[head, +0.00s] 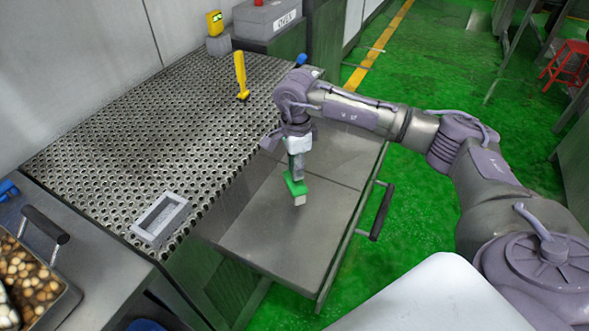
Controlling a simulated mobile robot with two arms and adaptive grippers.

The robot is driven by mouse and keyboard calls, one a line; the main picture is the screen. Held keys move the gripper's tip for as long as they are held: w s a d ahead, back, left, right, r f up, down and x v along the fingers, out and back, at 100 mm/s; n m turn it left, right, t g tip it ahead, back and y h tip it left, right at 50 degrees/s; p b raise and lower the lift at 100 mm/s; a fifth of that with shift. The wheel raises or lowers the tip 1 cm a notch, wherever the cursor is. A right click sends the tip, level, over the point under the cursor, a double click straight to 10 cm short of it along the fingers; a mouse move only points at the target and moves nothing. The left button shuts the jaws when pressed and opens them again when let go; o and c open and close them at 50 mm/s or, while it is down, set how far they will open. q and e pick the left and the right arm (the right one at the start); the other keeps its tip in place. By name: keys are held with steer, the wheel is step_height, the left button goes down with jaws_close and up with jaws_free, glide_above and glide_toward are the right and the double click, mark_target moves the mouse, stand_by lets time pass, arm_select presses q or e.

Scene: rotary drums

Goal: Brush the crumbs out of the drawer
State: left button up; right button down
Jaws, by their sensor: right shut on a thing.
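The drawer (258,240) is pulled out from under the perforated worktop, with a dark handle (382,212) on its right front. Its floor is bare grey metal where I see it, and I can make out no crumbs at this size. My right gripper (297,172) points down over the drawer. It is shut on a green brush (295,186) with pale bristles. The bristles hang at or just above the drawer floor; I cannot tell if they touch. My left gripper is not in view.
The perforated worktop (150,130) carries a yellow upright tool (241,75) and a grey rectangular frame (161,219). A tray (62,300) of brown and white pieces stands at the lower left. Green floor (430,75) lies open beyond the drawer. A red stool (568,60) is far right.

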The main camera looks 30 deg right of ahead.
steer(key=shift+r+p, duration=0.85)
steer(key=shift+r, duration=0.95)
